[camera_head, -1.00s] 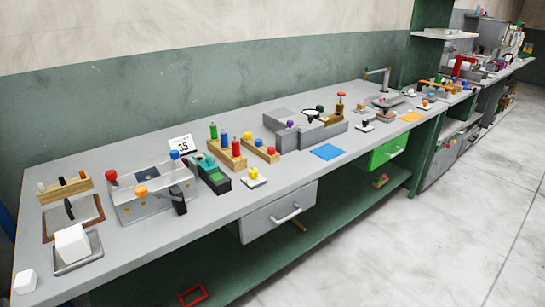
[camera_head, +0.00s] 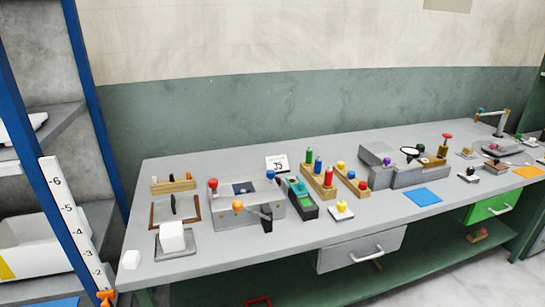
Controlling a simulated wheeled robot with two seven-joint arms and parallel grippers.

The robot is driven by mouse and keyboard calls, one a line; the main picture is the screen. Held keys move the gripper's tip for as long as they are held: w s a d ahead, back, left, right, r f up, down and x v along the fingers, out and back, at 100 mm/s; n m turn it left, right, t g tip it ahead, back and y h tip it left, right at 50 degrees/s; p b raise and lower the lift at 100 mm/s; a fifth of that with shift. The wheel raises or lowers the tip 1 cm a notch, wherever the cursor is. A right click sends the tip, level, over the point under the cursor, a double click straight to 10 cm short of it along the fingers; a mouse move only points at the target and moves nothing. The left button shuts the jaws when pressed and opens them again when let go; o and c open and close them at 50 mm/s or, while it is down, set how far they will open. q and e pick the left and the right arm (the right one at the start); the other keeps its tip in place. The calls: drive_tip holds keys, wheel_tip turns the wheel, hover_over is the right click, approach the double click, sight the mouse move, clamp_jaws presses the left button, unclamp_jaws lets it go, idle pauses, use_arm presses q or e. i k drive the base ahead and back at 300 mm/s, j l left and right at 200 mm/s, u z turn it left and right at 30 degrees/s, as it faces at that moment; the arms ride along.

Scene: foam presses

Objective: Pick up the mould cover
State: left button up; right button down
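I cannot tell for certain which part is the mould cover. A brown-edged flat frame with a dark upright handle (camera_head: 173,211) lies at the left of the grey workbench (camera_head: 300,235). In front of it a white block (camera_head: 172,236) sits on a grey tray (camera_head: 160,253). To the right stands a grey box-shaped press (camera_head: 232,212) with red, orange and blue knobs and a dark lever. A second grey machine (camera_head: 405,177) with a purple knob stands farther right. Neither of my grippers is in view.
A blue-posted shelf (camera_head: 82,110) with a numbered scale (camera_head: 70,225) stands at the far left. Wooden racks (camera_head: 320,188) with coloured pieces, a green device (camera_head: 303,199) and a blue mat (camera_head: 423,197) occupy the bench. A grey drawer (camera_head: 345,254) is under its front edge.

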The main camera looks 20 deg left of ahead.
sight(182, 208)
drive_tip(key=u, duration=1.3)
